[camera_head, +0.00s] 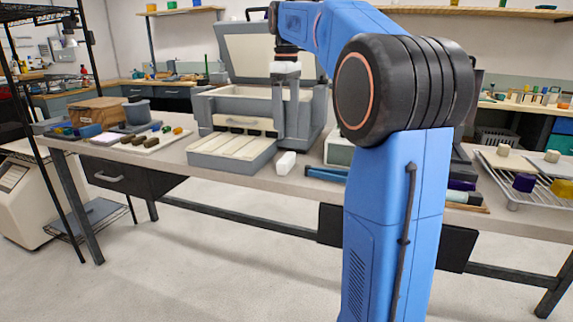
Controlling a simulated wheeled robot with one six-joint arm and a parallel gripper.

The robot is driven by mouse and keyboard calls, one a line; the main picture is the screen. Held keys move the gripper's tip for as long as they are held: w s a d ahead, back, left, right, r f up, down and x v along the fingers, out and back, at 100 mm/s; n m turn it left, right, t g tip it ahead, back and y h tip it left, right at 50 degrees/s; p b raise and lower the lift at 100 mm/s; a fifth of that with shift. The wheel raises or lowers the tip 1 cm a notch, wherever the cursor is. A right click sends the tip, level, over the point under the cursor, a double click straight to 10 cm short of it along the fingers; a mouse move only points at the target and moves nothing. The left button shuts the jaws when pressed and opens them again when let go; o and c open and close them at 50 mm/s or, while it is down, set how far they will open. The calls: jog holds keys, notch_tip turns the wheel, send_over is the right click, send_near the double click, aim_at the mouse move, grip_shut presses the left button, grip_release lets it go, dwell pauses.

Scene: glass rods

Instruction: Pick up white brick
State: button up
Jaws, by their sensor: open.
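The white brick (286,162) is a small pale block on the grey worktable (330,184), close to its front edge and just right of a grey tray with pale slats. My gripper (291,140) points down from the blue arm, with its grey fingers spread apart and nothing seen between them. Its fingertips appear just above and behind the brick in the picture. The grey of the fingers blends with the grey box behind, so the exact gap to the brick is hard to judge.
The slatted tray (232,155) stands close left of the brick. Behind is an open grey box (258,101) with a raised lid. Blue rods (326,174) lie to the right. Several small coloured pieces lie at the left, and a wire rack (510,182) stands far right.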

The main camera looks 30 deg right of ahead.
send_over(286, 157)
notch_tip(286, 157, down, 9)
jog(key=shift+w+d+r, duration=0.1)
jog(key=shift+d, duration=0.05)
jog(key=f, duration=0.4)
jog(key=shift+s+a+f, duration=0.15)
jog(key=shift+s+a, duration=0.05)
jog(key=shift+s, duration=0.1)
jog(key=shift+f, duration=0.6)
jog(key=shift+c, duration=0.6)
jog(key=c, duration=1.1)
